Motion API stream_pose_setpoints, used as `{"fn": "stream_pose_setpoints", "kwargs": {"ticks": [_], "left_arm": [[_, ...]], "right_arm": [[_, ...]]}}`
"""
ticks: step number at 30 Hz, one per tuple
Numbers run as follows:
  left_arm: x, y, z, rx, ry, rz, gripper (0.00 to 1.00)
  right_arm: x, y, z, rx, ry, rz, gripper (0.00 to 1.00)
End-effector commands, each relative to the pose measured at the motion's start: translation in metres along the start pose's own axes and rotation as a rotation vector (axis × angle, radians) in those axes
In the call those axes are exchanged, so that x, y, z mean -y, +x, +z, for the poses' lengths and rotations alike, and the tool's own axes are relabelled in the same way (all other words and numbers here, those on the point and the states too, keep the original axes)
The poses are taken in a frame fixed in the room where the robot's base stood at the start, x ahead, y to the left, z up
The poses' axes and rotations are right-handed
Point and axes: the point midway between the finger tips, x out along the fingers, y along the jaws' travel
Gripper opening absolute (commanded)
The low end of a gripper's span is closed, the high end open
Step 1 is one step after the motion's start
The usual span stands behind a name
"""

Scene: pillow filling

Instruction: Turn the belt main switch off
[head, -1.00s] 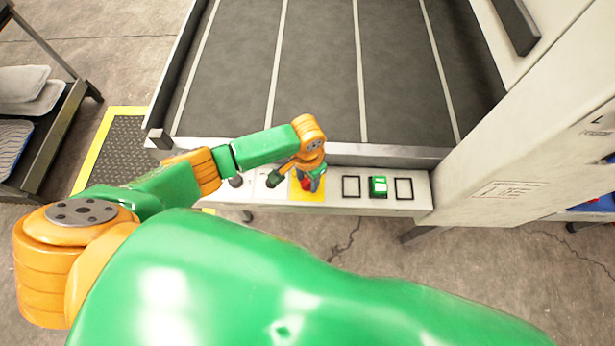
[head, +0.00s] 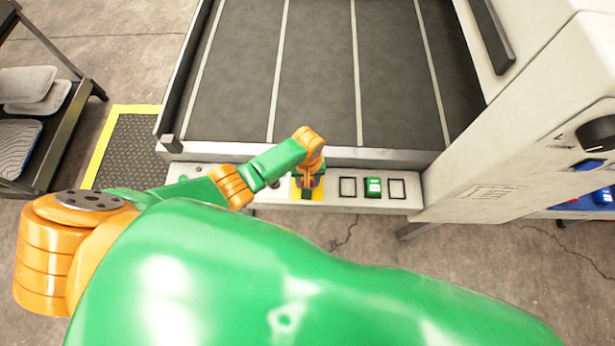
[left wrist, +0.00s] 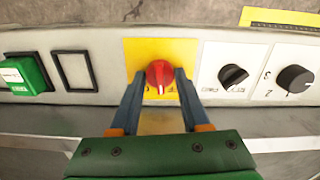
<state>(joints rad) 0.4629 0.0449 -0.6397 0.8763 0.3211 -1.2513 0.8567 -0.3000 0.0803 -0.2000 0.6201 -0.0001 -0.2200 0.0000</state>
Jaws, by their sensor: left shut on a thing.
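The belt main switch is a red rotary knob (left wrist: 159,76) on a yellow plate (left wrist: 188,50) in the left wrist view. A white mark on the knob faces the bottom of that view. My left gripper (left wrist: 160,80) has its two blue-grey fingers on either side of the knob and is shut on it. In the head view my left gripper (head: 307,190) is over the yellow plate (head: 319,193), and the knob is hidden there. My right gripper is not in view.
A green button (head: 373,187) sits between two empty black frames on the panel. Two black knobs, a smaller one (left wrist: 233,76) and a larger one (left wrist: 295,79), are beside the plate. The dark belt (head: 320,70) lies behind the panel; a white machine cabinet (head: 510,150) stands right.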

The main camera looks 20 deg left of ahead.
Motion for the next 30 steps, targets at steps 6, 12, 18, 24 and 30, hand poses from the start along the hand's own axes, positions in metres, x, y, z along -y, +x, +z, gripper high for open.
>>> {"fn": "stream_pose_setpoints", "kwargs": {"ticks": [6, 12, 18, 24, 30], "left_arm": [[-0.001, -0.002, 0.000, 0.001, -0.202, 0.002, 0.00], [-0.001, -0.001, 0.000, 0.000, -0.376, 0.001, 0.00], [0.000, -0.001, 0.000, 0.000, -0.519, 0.000, 0.00], [0.000, -0.001, -0.001, -0.002, -0.618, 0.001, 0.00], [0.000, 0.000, -0.001, -0.002, -0.673, 0.000, 0.00]], "right_arm": [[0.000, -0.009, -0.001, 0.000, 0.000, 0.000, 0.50], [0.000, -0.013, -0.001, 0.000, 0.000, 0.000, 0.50], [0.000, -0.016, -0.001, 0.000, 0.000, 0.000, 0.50], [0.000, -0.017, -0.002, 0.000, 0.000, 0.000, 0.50], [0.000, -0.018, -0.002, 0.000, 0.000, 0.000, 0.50]]}}
